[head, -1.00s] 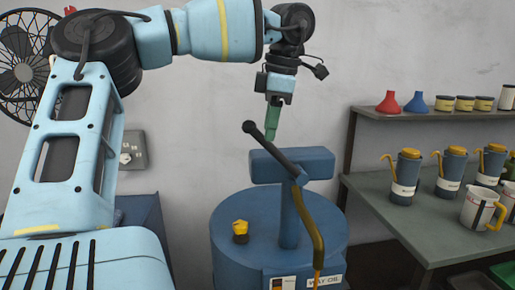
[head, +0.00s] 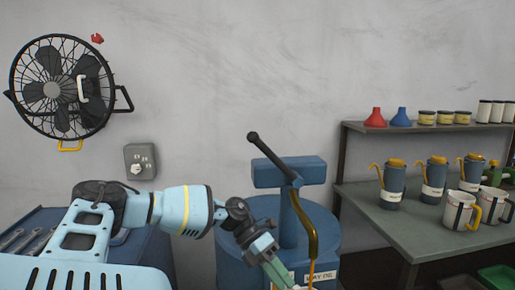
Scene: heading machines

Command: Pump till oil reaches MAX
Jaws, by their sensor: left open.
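The blue oil drum (head: 262,207) stands in the lower middle with a WAY OIL label (head: 320,277) on its side. A blue pump head (head: 290,172) sits on a post on top of it. The black pump lever (head: 270,153) slants up to the left. A yellow-brown hose (head: 312,235) hangs from the pump down the drum's front. My left gripper (head: 285,284) is low in front of the drum, left of the hose, pointing down and right. Its fingertips are near the bottom edge and partly cut off. I see no oil level or MAX mark. My right gripper is out of view.
A grey bench (head: 430,225) at right holds blue oil cans (head: 433,178) and white jugs (head: 460,210) with dark stripes. A shelf (head: 400,127) above carries funnels and tins. A blue cabinet (head: 150,250) with wrenches stands at left; a fan (head: 60,85) hangs above.

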